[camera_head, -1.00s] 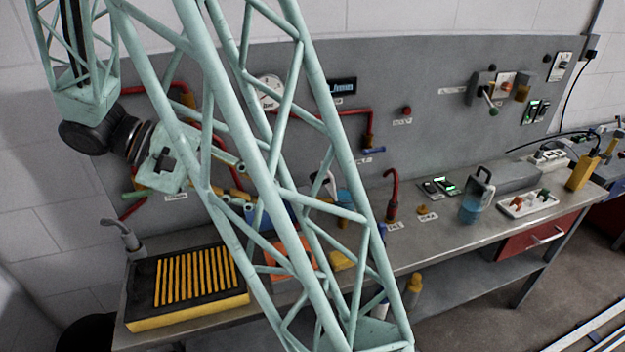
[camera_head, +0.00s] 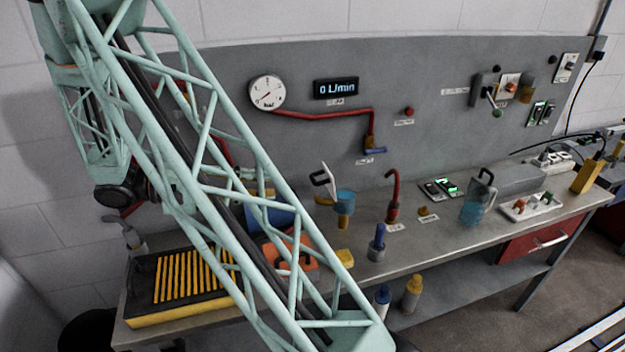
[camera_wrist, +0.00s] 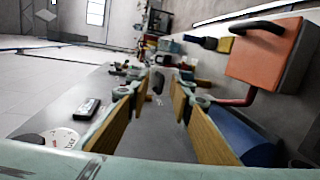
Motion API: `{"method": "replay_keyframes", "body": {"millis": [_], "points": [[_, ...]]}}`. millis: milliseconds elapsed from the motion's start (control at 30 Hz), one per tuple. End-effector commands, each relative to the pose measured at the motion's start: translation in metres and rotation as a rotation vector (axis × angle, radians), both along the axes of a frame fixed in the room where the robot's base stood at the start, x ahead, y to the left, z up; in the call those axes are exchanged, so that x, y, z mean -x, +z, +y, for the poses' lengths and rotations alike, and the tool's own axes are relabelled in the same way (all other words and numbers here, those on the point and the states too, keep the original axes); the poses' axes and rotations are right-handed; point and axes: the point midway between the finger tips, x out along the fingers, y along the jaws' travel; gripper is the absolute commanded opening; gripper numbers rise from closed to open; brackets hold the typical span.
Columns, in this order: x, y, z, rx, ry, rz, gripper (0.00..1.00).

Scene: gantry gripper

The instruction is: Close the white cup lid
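The white lid (camera_head: 324,180) stands tilted up and open at the left of a small translucent blue cup (camera_head: 344,202) with a dark yellow lower part, at the back of the bench. I cannot clearly tell the lid apart in the wrist view.
A red hooked pipe (camera_head: 393,195) stands right of the cup. A blue-topped bottle (camera_head: 377,243) stands nearer the front. The gauge (camera_head: 267,92) and display (camera_head: 336,88) are on the back panel.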

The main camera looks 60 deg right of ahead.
Motion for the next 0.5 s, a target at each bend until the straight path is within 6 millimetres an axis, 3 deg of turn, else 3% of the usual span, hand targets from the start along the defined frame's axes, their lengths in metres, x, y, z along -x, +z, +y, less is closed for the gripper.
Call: {"method": "replay_keyframes", "body": {"millis": [500], "points": [[-0.026, -0.032, -0.026, 0.153, 0.047, 0.052, 0.21]]}}
